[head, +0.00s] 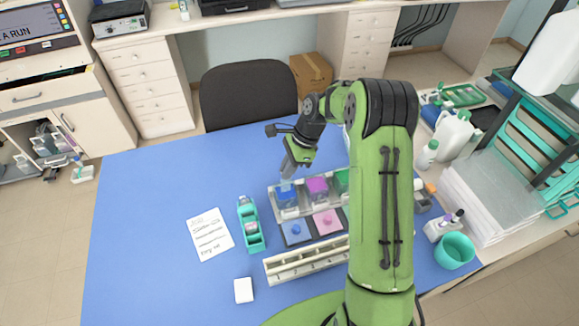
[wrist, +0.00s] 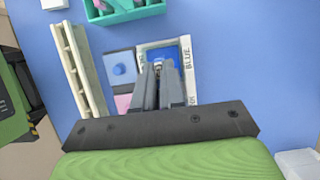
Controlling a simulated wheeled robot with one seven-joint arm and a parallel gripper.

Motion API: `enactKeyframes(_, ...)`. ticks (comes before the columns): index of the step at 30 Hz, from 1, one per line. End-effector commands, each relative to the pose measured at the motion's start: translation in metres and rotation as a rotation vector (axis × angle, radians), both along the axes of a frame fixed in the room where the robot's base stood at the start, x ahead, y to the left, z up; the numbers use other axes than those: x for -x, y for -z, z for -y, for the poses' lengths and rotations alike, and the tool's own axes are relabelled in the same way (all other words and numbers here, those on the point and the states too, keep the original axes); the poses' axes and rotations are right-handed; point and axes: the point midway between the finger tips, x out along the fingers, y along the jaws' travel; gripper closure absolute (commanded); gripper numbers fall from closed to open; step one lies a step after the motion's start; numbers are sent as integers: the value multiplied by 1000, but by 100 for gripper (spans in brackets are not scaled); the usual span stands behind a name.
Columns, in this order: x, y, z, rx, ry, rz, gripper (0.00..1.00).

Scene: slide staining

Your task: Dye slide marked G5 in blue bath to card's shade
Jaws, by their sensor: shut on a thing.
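My gripper (head: 287,172) is above the blue bath (head: 286,199), pointing down into it. In the wrist view the fingers (wrist: 160,72) are shut on a small, mostly hidden thing, likely the slide; no G5 mark can be read. The bath, marked BLUE, shows in the wrist view (wrist: 186,58) with blue liquid around the fingertips. How deep the slide sits and its shade are hidden. A blue card (head: 297,232) with a darker blue spot lies in front of the bath; it also shows in the wrist view (wrist: 121,68).
A purple bath (head: 317,188) and a partly hidden green bath (head: 342,181) stand to the right. A pink card (head: 327,221) lies beside the blue one. In front is a numbered slotted rack (head: 305,262). A teal holder (head: 250,226), note (head: 211,236) and white block (head: 243,290) are left.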

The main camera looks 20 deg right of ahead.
Motion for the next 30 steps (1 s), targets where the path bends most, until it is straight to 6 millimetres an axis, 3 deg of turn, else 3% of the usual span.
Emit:
enactKeyframes(1,0,11,0,0,0,0,100)
enactKeyframes(18,0,60,0,0,2,0,100)
enactKeyframes(30,0,62,0,0,1,1,100)
